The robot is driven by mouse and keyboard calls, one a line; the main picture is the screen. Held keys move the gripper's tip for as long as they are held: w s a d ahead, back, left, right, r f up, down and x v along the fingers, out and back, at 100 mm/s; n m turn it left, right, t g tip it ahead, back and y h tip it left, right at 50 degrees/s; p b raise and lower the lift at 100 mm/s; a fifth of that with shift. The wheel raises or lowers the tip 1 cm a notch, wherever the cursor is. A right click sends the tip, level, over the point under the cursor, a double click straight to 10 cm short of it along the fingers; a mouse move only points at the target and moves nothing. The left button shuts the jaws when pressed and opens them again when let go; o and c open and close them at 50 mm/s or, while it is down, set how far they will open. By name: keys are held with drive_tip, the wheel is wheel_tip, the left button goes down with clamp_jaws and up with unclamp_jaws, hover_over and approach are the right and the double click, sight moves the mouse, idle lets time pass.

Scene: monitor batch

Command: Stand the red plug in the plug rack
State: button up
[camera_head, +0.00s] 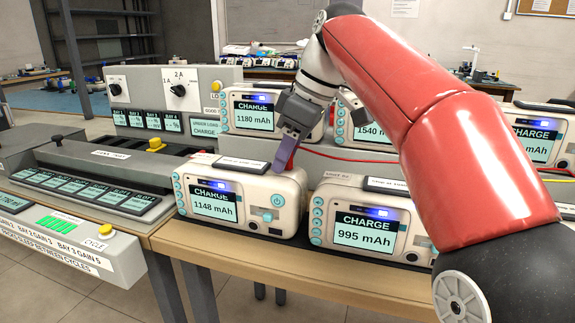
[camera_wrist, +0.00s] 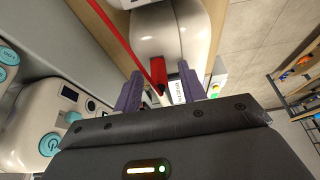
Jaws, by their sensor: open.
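The red plug (camera_wrist: 158,70) shows between the two purple fingers of my gripper (camera_wrist: 160,88) in the wrist view. The fingers are apart, one on each side of it, and I cannot tell whether either touches it. In the head view my gripper (camera_head: 284,158) points down just behind the 1148 mAh monitor, and a small red part of the plug (camera_head: 291,159) shows beside the finger. A red cable (camera_wrist: 112,26) runs close to the plug in the wrist view. I cannot make out the plug rack for certain in either view.
Monitors reading 1148 mAh (camera_head: 236,236), 995 mAh (camera_head: 364,260) and 1180 mAh (camera_head: 247,118) crowd around my gripper. A grey bay console (camera_head: 87,168) stands at left. A bare strip of wooden table (camera_head: 255,272) runs along the front edge.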

clamp_jaws()
idle(0.4)
